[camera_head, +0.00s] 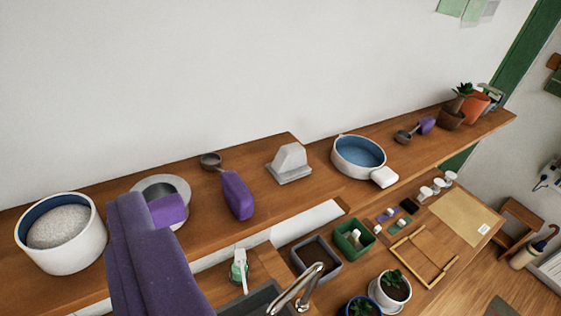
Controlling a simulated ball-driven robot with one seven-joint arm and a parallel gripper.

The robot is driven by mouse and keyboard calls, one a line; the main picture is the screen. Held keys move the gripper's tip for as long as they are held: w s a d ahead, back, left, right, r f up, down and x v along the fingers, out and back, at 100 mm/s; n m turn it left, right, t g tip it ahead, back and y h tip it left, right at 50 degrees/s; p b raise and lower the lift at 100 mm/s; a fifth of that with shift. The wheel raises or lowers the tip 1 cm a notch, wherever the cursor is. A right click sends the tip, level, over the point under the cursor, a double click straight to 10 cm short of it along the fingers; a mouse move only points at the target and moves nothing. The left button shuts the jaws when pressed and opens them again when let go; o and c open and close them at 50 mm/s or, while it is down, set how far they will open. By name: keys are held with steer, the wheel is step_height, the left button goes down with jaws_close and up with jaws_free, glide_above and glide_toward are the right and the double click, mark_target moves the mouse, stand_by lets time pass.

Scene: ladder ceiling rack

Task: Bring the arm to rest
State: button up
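The view is tilted and looks down on a long wooden shelf (112,195) along a white wall. Whether anything is held cannot be seen.
The shelf bears a white tub (75,258), a grey wedge (289,163), a blue-lined bowl (358,154) and a terracotta pot (473,107). Below are a faucet (297,289) and a green box (353,236).

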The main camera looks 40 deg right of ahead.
steer(key=shift+w+f, duration=0.1)
steer(key=shift+w, duration=0.05)
step_height(320, 180, down, 7)
steer(key=b, duration=0.7)
stand_by(0.3)
